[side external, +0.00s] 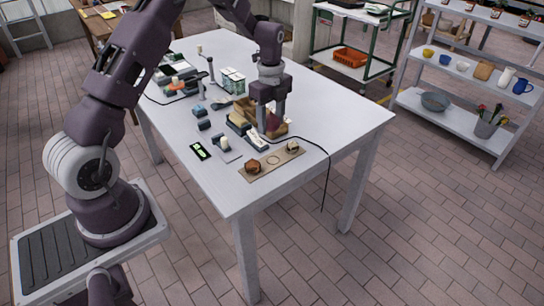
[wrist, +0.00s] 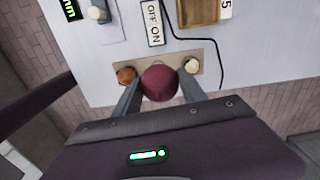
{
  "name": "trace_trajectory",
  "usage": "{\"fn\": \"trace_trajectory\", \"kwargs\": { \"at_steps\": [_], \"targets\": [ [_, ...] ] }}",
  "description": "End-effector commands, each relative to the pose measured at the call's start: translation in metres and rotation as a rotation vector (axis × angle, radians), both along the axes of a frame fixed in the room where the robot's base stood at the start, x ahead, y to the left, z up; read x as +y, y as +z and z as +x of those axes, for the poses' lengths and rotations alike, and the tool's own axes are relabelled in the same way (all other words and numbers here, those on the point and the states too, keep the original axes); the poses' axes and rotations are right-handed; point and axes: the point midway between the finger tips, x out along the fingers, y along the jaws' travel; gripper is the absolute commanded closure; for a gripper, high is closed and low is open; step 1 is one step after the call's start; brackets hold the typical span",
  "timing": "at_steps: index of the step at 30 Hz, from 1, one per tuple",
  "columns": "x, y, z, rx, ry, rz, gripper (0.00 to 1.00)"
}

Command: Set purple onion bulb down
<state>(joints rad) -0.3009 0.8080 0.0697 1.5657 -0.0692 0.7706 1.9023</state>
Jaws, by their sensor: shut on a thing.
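The purple onion bulb (wrist: 160,83) is dark red-purple and round, held between the two fingers of my gripper (wrist: 160,90) in the wrist view. In the side view my gripper (side external: 272,122) is above the white table, behind the tan board; the onion is small and partly hidden there. The tan board (side external: 265,171) lies near the table's front edge with a bare ring mark in its middle. A brown bulb (side external: 253,166) sits at its left end and a pale bulb (side external: 293,147) at its right end. In the wrist view the onion covers the board's middle.
An ON/OFF switch plate (wrist: 155,23), a black cable (wrist: 219,62) and a wooden tray (wrist: 197,22) lie beyond the board. A green-lit display (side external: 201,151) and several small items stand to the left. The table's right side (side external: 345,112) is mostly clear.

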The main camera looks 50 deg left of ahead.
Motion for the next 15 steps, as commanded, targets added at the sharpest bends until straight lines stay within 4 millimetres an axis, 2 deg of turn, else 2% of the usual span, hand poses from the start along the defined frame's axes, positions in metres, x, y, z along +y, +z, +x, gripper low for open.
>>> {"fn": "trace_trajectory", "kwargs": {
  "at_steps": [1, 4, 9, 15],
  "targets": [
    [-0.011, 0.001, -0.003, 0.000, -0.034, 0.000, 0.93],
    [-0.021, -0.011, -0.007, 0.002, -0.072, -0.001, 0.93],
    [-0.022, -0.052, -0.007, 0.003, -0.074, -0.001, 0.93],
    [-0.021, -0.079, -0.007, 0.003, -0.073, 0.000, 0.93]
  ]
}}
